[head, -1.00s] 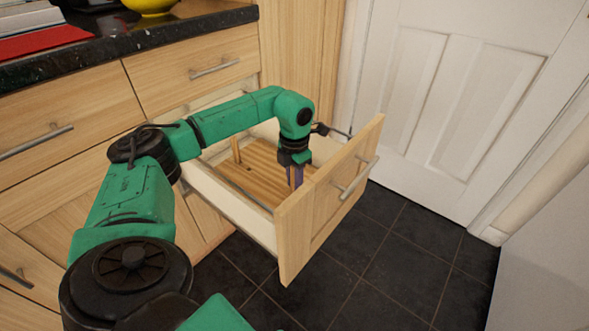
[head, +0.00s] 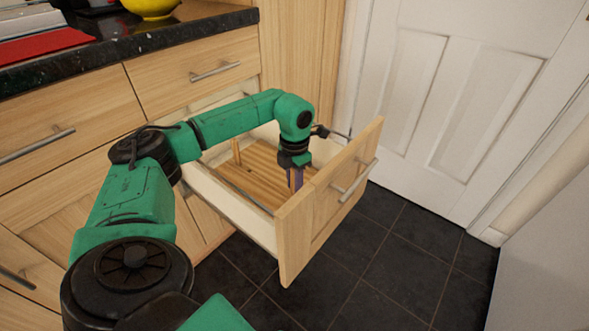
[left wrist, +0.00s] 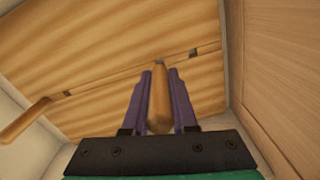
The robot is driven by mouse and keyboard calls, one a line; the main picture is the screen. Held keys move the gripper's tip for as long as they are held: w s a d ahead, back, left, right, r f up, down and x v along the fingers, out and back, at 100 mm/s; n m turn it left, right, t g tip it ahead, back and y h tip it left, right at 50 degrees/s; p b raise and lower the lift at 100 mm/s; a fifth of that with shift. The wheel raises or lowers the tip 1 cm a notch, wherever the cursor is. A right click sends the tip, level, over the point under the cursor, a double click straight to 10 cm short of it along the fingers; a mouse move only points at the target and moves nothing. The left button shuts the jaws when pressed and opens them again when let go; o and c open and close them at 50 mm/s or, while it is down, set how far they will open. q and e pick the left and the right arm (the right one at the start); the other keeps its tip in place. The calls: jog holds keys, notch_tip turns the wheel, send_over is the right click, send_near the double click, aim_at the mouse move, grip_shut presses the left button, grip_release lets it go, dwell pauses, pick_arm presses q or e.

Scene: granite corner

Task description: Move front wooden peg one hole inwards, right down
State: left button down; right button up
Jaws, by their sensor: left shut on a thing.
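The front wooden peg (left wrist: 160,100) is a light wooden rod between the two purple fingers of my left gripper (left wrist: 160,88). The gripper is shut on it. In the head view the left gripper (head: 296,180) points down inside the open drawer, near its front panel. The slatted peg board (left wrist: 110,50) covers the drawer floor. A dark hole (left wrist: 158,65) shows right at the peg's far end; I cannot tell whether the peg is in it. Other holes lie to its right (left wrist: 193,52) and left (left wrist: 68,93). My right gripper is not in view.
A second wooden peg (head: 235,150) stands at the back of the drawer; it also shows at the left in the left wrist view (left wrist: 25,121). The drawer front (head: 300,235) and side wall (head: 230,200) hem in the gripper. A white door (head: 450,100) stands beyond.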

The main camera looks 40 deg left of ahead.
pick_arm(q)
jog(key=shift+p, duration=0.3)
jog(key=shift+f+b, duration=0.75)
jog(key=shift+f, duration=0.6)
jog(key=c, duration=0.6)
grip_release()
